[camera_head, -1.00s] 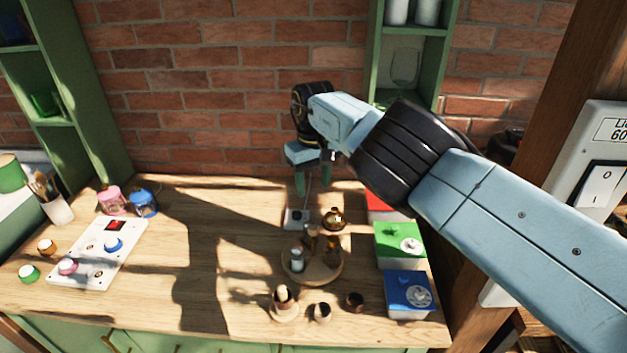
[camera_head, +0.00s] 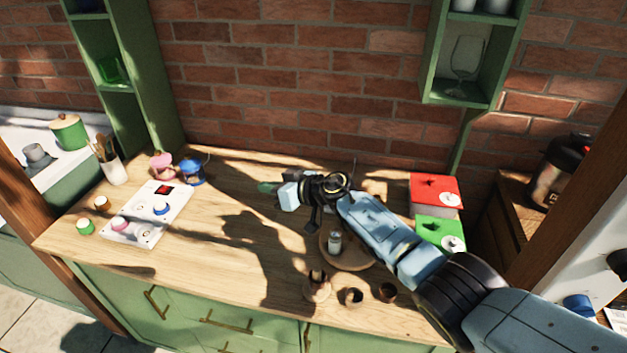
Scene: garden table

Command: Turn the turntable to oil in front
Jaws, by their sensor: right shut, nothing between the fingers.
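The turntable (camera_head: 352,264) is a round wooden disc on the table, partly hidden under my right forearm. A small pale jar (camera_head: 335,241) stands on its left part. The other bottles on it are hidden by my arm, so I cannot tell where the oil is. My right gripper (camera_head: 267,188) is shut and empty, behind and to the left of the turntable, its green fingertips pointing left. It appears apart from the turntable. My left gripper is not in view.
Small cups (camera_head: 354,297) and a wooden holder (camera_head: 317,284) stand in front of the turntable. Red (camera_head: 434,192) and green (camera_head: 438,232) boxes stand to the right. A white switch panel (camera_head: 147,213) lies at left. The table's left middle is clear.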

